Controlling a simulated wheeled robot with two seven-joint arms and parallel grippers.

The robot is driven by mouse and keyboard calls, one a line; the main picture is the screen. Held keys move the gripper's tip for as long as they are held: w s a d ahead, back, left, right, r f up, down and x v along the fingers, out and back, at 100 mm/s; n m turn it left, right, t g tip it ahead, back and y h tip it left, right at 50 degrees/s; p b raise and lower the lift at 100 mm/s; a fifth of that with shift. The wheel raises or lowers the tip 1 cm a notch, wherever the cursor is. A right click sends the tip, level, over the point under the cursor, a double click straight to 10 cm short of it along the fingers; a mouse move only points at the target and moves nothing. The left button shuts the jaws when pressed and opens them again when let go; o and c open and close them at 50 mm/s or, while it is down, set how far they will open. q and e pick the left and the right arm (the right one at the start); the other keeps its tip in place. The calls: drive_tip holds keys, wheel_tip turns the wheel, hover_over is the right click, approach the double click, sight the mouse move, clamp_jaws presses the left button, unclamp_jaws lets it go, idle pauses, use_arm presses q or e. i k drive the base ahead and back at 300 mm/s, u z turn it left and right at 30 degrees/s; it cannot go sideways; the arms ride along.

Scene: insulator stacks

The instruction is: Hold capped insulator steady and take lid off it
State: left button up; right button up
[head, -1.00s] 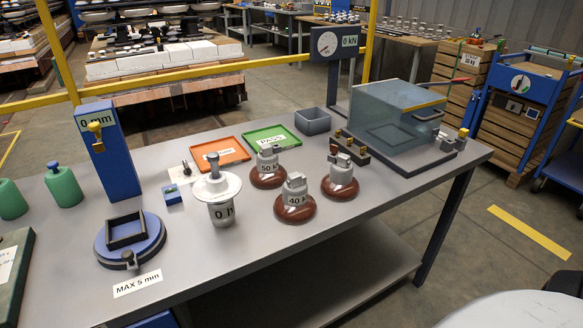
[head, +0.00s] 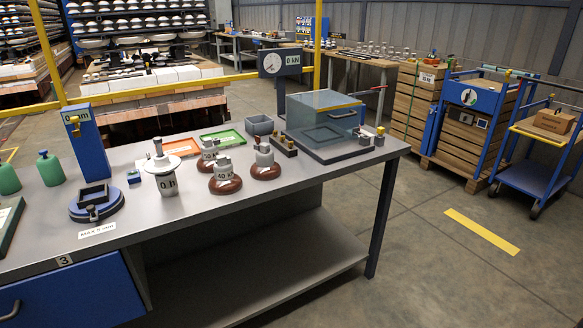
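Several insulator pieces stand on the grey workbench (head: 300,195). One has a white disc (head: 172,163) with a grey pin on top, seated on a light grey cylinder (head: 167,184) with a partly readable label. To its right stand three brown-based insulators with grey metal tops: a front one (head: 225,186), a back one (head: 206,166) and a right one (head: 266,172). All stand upright and apart from one another. I cannot tell for sure which one the task calls capped. Neither of my grippers is in view.
A blue post gauge (head: 88,145) and round blue fixture (head: 97,203) stand left, near green bottles (head: 50,168). Orange (head: 178,150) and green (head: 222,137) trays and a clear-covered box (head: 325,118) lie behind. Floor right of the bench is open before a blue cart (head: 540,160).

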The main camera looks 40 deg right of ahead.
sight(265, 169)
drive_tip(key=z, duration=1.25)
drive_tip(key=i, duration=0.2)
drive_tip(key=z, duration=0.1)
